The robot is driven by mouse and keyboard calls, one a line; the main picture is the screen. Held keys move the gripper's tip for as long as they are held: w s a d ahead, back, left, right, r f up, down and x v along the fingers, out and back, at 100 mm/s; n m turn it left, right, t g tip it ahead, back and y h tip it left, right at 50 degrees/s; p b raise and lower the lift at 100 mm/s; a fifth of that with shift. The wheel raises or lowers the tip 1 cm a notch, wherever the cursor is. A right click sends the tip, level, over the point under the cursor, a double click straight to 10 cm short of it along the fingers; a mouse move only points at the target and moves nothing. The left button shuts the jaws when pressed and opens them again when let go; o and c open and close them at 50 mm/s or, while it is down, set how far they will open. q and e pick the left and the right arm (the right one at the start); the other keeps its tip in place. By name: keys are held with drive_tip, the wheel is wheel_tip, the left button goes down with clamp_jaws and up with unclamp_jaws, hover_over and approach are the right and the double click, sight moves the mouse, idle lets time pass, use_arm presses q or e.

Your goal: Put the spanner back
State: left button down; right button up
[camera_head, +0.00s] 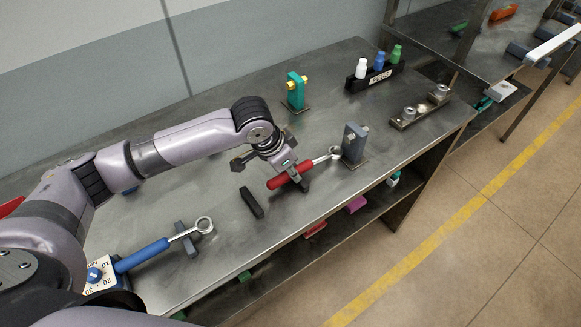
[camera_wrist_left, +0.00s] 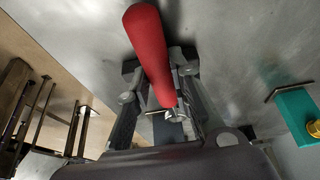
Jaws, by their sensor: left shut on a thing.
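The red-handled spanner (camera_head: 284,180) is in my left gripper (camera_head: 290,170) above the bench, its bright ring end pointing right, close to an upright grey block (camera_head: 354,143). I cannot tell whether the ring touches the block. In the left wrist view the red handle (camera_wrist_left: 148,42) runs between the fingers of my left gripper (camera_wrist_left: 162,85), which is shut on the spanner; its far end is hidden. A blue-handled spanner (camera_head: 142,255) lies at the front left with its ring end over a dark grey rest (camera_head: 186,241). My right gripper is not in view.
A teal block with yellow knobs (camera_head: 297,90) stands behind, also in the wrist view (camera_wrist_left: 299,116). A black rack (camera_head: 374,78) holds white, blue and green pegs. A tray with metal parts (camera_head: 420,112) sits right.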

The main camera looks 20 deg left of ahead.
use_arm(q)
drive_tip(key=c, duration=1.8)
unclamp_jaws()
drive_tip(key=o, duration=0.4)
drive_tip(key=shift+c, duration=0.2)
drive_tip(key=shift+r, duration=0.1)
drive_tip(key=b+v, duration=0.1)
drive_tip(key=v, duration=1.1)
drive_tip(key=shift+r, duration=0.2)
